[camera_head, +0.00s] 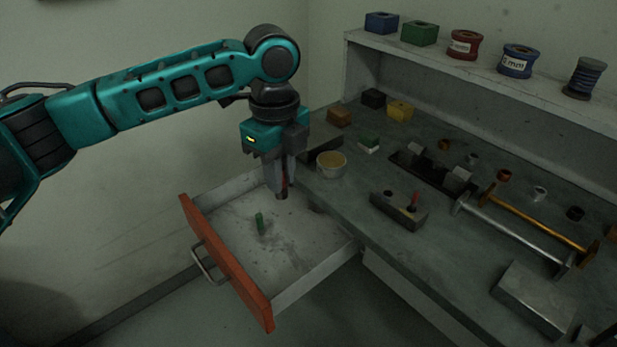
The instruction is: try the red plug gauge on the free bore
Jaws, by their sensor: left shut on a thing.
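My left gripper (281,188) is over the open drawer (226,269), pointing down. It is shut on a small piece with dark red showing between the fingers, which looks like the red plug gauge (284,183); the fingers hide most of it. A short green plug (260,223) stands in the drawer below and left of the gripper. A grey block (398,212) on the bench has a red pin (413,201) upright near its right end and a dark spot, perhaps a bore, near its left end. My right gripper is not in view.
A yellowish bowl (331,164) stands at the bench's left edge, beside the gripper. Behind the block are a dark fixture (432,172), small rings and long-handled tools (515,231). A metal box (535,300) lies at front right. Spools and boxes line the shelf (480,69).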

